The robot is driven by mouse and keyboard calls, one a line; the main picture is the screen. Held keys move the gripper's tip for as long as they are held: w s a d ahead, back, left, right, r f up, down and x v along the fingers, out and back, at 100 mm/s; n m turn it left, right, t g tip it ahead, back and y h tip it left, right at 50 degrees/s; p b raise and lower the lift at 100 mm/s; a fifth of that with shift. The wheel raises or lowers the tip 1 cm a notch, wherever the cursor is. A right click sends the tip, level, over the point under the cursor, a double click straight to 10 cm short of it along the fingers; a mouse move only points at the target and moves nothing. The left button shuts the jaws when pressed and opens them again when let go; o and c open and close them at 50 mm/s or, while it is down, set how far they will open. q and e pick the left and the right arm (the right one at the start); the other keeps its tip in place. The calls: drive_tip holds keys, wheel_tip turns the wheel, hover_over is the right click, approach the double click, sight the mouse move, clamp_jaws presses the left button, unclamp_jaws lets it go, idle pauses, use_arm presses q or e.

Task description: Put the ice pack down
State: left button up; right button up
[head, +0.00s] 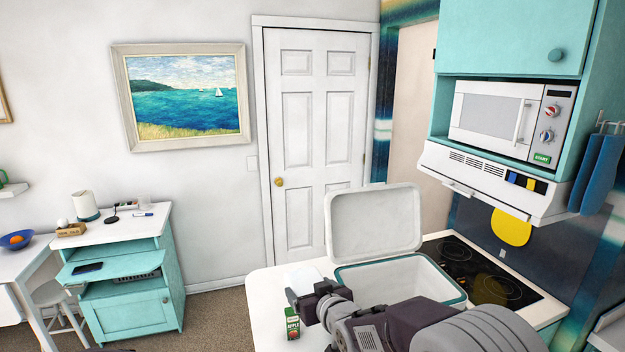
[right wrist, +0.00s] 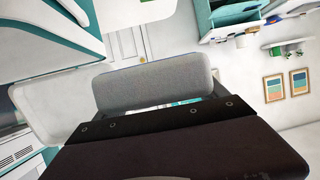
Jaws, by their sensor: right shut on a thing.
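My right gripper (head: 318,303) is over the white counter, in front of the open cooler's left end. It is shut on a pale thing, taken to be the ice pack (head: 302,277), which shows as a small white patch just beyond the fingers. Most of it is hidden by the gripper. In the right wrist view, the dark gripper body and a grey rounded block (right wrist: 155,84) fill the middle; I cannot tell there what the block is. My left gripper is not in view.
A white cooler (head: 455,297) with teal trim stands on the counter (head: 262,312), its lid (head: 374,222) raised. A green apple juice carton (head: 292,324) stands beside my gripper. A black cooktop (head: 480,272) lies right of the cooler, under a microwave (head: 495,112). The counter's left end is bare.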

wheel_tip(320, 180, down, 5)
drive_tip(key=b, duration=0.5)
drive_tip(key=shift+w+f, duration=0.1)
drive_tip(key=shift+f, duration=0.05)
wheel_tip(320, 180, up, 6)
drive_tip(key=p, duration=0.5)
drive_tip(key=shift+f, duration=0.2)
wheel_tip(320, 180, down, 18)
drive_tip(key=b, duration=1.7)
drive_tip(key=shift+r, duration=0.15)
